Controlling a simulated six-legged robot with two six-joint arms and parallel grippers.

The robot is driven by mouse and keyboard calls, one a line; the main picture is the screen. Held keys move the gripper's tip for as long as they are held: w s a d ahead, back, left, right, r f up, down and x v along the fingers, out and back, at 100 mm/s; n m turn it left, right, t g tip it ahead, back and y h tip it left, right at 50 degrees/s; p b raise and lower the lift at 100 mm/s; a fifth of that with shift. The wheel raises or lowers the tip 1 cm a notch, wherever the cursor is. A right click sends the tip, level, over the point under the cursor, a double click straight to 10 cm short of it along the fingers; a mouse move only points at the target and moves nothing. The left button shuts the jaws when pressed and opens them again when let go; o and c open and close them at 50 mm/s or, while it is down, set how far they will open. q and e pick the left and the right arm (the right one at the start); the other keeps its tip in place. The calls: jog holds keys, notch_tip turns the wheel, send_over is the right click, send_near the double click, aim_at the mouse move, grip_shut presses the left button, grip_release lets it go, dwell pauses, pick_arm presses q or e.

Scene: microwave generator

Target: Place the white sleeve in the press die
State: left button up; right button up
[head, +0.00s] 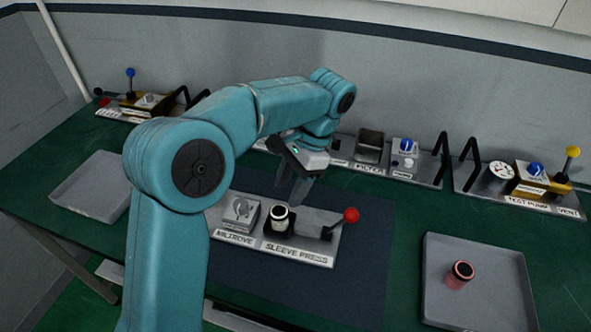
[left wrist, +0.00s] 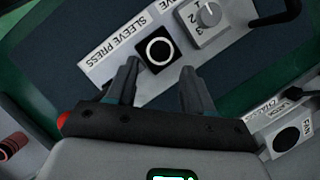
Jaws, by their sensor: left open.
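The white sleeve (head: 280,224) stands upright at the black die (head: 277,250) of the sleeve press. In the left wrist view the sleeve shows from above as a white ring (left wrist: 160,39) around a dark centre, within the black square die (left wrist: 143,62). My left gripper (head: 297,195) is above and just behind the press in the head view. Its fingers (left wrist: 158,88) are open, with nothing between them, and apart from the sleeve. How deep the sleeve sits is hard to tell. My right gripper is in neither view.
The press lever has a red knob (head: 351,215), right of the die. A grey dial block (head: 241,214) stands close on the left. A grey tray (head: 480,309) at right holds a reddish cylinder (head: 459,275). Another grey tray (head: 95,185) lies left. Control panels line the back.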

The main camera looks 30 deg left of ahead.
pick_arm(q)
jog(key=shift+v, duration=2.15)
jog(key=shift+s, duration=0.1)
